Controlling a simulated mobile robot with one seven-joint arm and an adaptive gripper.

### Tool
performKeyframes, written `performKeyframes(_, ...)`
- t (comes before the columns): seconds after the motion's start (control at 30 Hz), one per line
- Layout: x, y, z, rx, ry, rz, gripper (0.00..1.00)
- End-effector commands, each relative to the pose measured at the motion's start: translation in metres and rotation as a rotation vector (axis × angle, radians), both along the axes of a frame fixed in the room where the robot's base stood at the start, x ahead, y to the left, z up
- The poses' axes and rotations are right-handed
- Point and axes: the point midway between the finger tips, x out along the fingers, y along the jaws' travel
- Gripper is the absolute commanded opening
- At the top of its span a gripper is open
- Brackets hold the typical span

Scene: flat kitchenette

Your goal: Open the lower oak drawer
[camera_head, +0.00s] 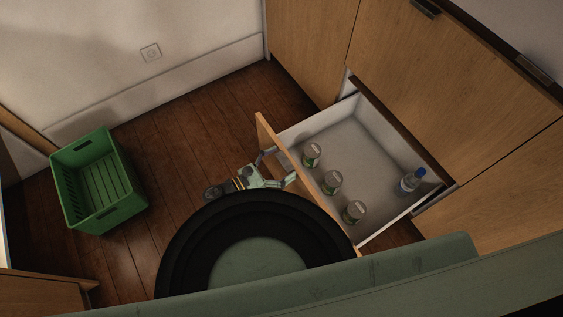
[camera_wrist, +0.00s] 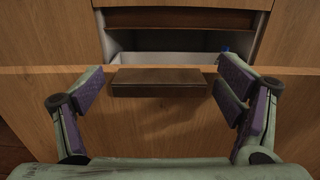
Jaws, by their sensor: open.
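The lower oak drawer (camera_head: 346,140) is pulled well out of its cabinet, with its white inside showing. In the wrist view its wooden front (camera_wrist: 155,125) faces me, with a dark bar handle (camera_wrist: 159,82) on its upper edge. My gripper (camera_wrist: 160,95) is open, one finger at each side of the handle; I cannot tell if either finger touches it. In the head view my gripper (camera_head: 277,165) is at the drawer's front, and my arm hides part of that front.
Inside the drawer are three cans (camera_head: 331,181) and a bottle with a blue cap (camera_head: 411,180). A green crate (camera_head: 97,183) stands on the wooden floor to the left. Bare floor (camera_head: 180,130) lies between crate and drawer. Closed oak fronts (camera_head: 455,95) are above and beside it.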

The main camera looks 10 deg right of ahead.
Motion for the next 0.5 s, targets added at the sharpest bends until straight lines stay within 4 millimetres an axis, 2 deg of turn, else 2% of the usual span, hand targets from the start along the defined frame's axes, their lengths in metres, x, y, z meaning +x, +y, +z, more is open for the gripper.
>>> performKeyframes(0.27, -0.001, 0.007, 0.0, 0.0, -0.001, 0.003, 0.87)
performKeyframes(0.37, -0.006, 0.021, 0.0, 0.001, -0.001, 0.005, 0.87)
performKeyframes(0.5, -0.016, 0.049, 0.0, 0.001, -0.001, 0.006, 0.87)
